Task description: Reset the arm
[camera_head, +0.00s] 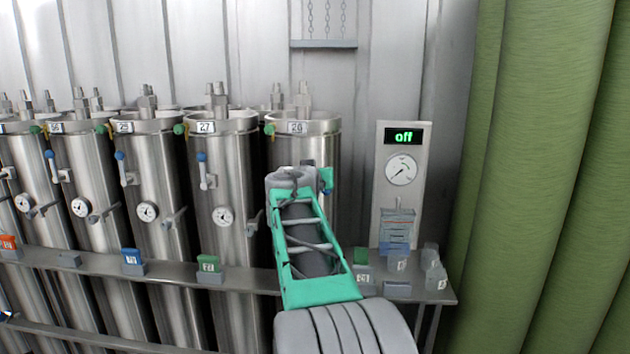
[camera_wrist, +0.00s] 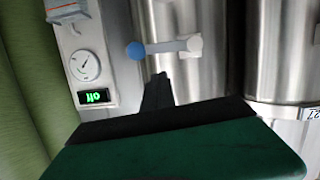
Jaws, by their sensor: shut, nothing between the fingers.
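My arm (camera_head: 305,245) reaches up and forward from the bottom centre in the head view, in front of the vessel labelled 26 (camera_head: 318,145). My gripper (camera_wrist: 158,88) shows in the wrist view as dark fingers, shut and empty. A valve handle with a blue knob (camera_wrist: 136,50) lies just beyond the fingertips in that view, and they look apart.
Steel vessels (camera_head: 222,155) stand in a row at left. A shelf (camera_head: 240,281) with small coloured blocks runs before them. A gauge panel (camera_head: 385,165) reading "off" stands right of the arm; it shows inverted in the wrist view (camera_wrist: 100,60). Green columns (camera_head: 530,150) fill the right.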

